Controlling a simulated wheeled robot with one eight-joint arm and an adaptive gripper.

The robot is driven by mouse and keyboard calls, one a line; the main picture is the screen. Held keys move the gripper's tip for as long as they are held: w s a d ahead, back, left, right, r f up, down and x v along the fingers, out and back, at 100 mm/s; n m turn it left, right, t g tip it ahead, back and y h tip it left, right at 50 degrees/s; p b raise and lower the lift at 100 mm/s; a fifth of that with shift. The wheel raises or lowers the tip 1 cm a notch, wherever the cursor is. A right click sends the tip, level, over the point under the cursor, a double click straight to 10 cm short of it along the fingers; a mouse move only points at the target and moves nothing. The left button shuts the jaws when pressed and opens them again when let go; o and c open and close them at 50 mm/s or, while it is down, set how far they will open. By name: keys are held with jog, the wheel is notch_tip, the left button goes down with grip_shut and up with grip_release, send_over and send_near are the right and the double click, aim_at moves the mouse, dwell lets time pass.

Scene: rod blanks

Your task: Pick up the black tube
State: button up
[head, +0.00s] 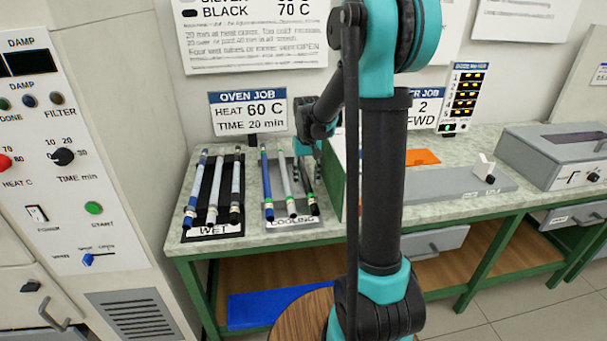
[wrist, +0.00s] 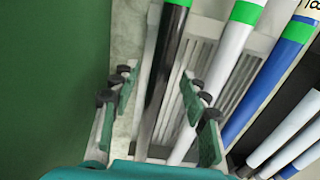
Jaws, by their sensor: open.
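The black tube (head: 313,203) lies on the cooling rack (head: 282,224), at its right side, with a green band near its front end. In the wrist view the black tube (wrist: 168,60) runs lengthwise between my two open fingers. My gripper (wrist: 158,112) is open over it; I cannot tell whether either finger touches it. A white tube (wrist: 222,60) passes close by the right finger, which partly covers it. In the head view my gripper (head: 305,154) is over the far part of the cooling rack and hides the black tube's far end.
A blue tube (head: 266,180) lies at the cooling rack's left. The wet rack (head: 203,233) to the left holds three tubes. A green upright panel (head: 336,185) stands close on the right of the cooling rack; it fills the wrist view's left side (wrist: 50,80).

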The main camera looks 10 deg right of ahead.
jog(key=shift+f, duration=0.2)
grip_shut()
jog(key=shift+r, duration=0.1)
